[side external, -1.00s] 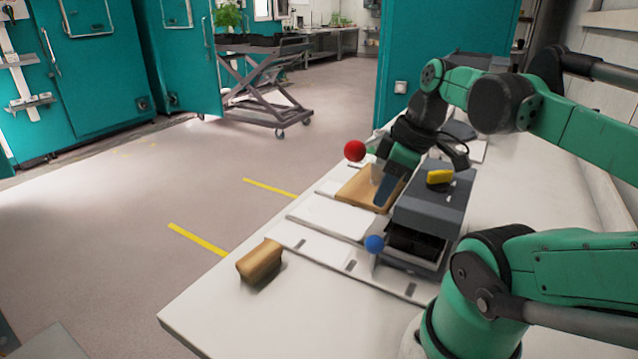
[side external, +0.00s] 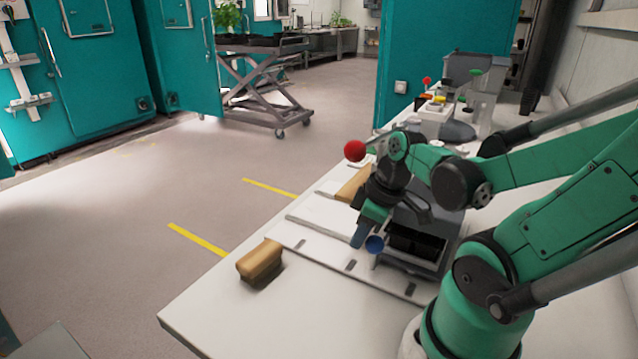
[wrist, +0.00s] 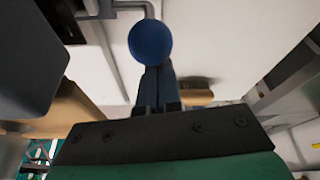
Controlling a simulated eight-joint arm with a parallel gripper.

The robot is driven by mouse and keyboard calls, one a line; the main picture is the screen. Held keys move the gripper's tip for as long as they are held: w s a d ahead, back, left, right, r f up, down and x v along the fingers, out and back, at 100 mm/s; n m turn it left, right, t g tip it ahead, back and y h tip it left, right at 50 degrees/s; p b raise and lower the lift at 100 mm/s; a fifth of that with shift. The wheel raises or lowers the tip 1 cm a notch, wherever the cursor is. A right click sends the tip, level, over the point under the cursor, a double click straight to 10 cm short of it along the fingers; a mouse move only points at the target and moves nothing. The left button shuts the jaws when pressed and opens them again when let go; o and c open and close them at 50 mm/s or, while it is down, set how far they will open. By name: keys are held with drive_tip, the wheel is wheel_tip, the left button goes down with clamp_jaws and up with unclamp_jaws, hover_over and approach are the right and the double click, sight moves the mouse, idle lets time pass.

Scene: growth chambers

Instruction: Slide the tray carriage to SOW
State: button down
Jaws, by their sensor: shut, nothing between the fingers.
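The tray carriage appears to be the grey housing (side external: 437,246) with black cells (side external: 410,247), on the white bench. A blue ball knob (side external: 374,244) stands at its near left corner. My gripper (side external: 359,238) is shut and empty, pointing down just left of and behind this knob. In the wrist view the blue knob (wrist: 150,42) shows at the tips of my shut fingers (wrist: 154,75); I cannot tell whether they touch. My arm hides part of the housing. No SOW mark is legible.
A white slotted plate (side external: 325,252) lies beside the housing. A wooden block (side external: 260,262) lies near the bench's left edge. A red ball knob (side external: 355,151) and a wooden board (side external: 353,184) are farther back. Several small items on a white box (side external: 432,112) stand beyond my arm.

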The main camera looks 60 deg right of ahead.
idle(0.4)
drive_tip(key=shift+s, duration=1.4)
drive_tip(key=shift+t, duration=0.3)
wheel_tip(320, 180, up, 10)
drive_tip(key=shift+f, duration=0.1)
drive_tip(key=w+a+f+m+t, duration=0.2)
drive_tip(key=w+a+f+t, duration=0.1)
drive_tip(key=w+a, duration=0.6)
drive_tip(key=shift+w+h, duration=0.3)
drive_tip(key=shift+w, duration=0.3)
